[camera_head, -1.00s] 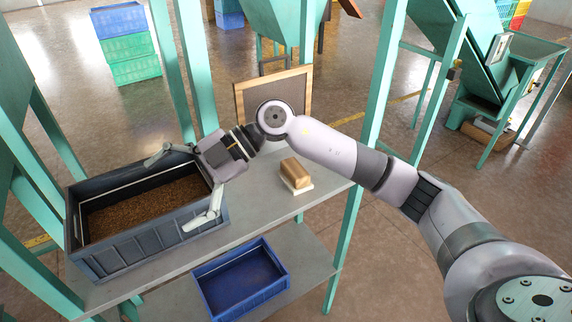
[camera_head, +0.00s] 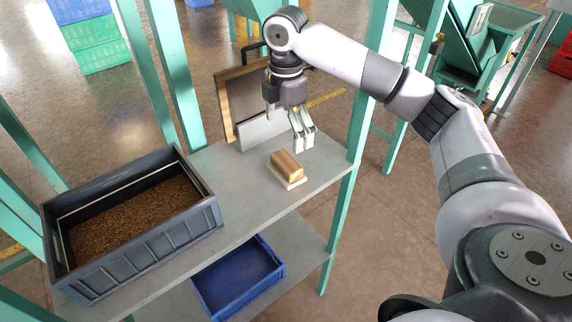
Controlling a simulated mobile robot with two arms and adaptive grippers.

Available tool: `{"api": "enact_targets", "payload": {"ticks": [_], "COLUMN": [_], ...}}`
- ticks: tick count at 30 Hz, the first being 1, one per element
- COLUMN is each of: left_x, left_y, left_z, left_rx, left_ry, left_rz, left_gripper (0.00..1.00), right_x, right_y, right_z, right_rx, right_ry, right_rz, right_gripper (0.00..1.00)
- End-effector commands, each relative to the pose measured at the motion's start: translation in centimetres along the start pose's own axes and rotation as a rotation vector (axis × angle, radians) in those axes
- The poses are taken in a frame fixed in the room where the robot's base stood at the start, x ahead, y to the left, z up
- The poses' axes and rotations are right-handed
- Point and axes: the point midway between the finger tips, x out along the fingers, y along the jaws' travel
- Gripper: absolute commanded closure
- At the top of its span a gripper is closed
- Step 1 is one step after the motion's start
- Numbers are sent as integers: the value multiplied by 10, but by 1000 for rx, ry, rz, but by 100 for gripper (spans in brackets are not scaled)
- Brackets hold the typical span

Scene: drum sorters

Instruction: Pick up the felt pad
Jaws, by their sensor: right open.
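The felt pad (camera_head: 288,169) is a tan, wood-coloured block on a thin white base. It lies on the right part of the grey upper shelf (camera_head: 258,192). My right gripper (camera_head: 288,130) points down, open and empty, just above and behind the block in the head view. Its fingers are apart from the block. My left gripper is not in view.
A dark grey crate (camera_head: 146,240) of brown grains stands at the shelf's left. A wood-framed board (camera_head: 226,101) and a pale panel (camera_head: 255,132) stand at the back. A blue bin (camera_head: 238,279) sits on the lower shelf. Green posts (camera_head: 349,205) flank the shelf.

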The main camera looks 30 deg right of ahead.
Motion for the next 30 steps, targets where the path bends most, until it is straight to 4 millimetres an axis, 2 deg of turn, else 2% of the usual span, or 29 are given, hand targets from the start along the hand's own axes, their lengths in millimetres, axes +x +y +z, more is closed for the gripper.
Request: {"api": "enact_targets", "payload": {"ticks": [1,6,14,19,22,30], "left_x": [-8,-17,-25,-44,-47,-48], "left_y": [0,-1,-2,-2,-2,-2], "left_z": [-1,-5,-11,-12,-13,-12], "left_rx": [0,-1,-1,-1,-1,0], "left_ry": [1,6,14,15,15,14], "left_rz": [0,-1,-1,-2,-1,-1], "left_gripper": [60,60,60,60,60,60], "right_x": [8,38,57,78,94,104], "right_y": [-2,-1,-1,-2,-1,0], "right_z": [0,0,0,2,1,1], "right_rx": [-1,-2,-2,-2,-3,-3], "right_ry": [-2,0,0,0,2,2], "right_rz": [-6,-3,-2,-4,-3,2], "right_gripper": [2,2,2,2,2,2]}}
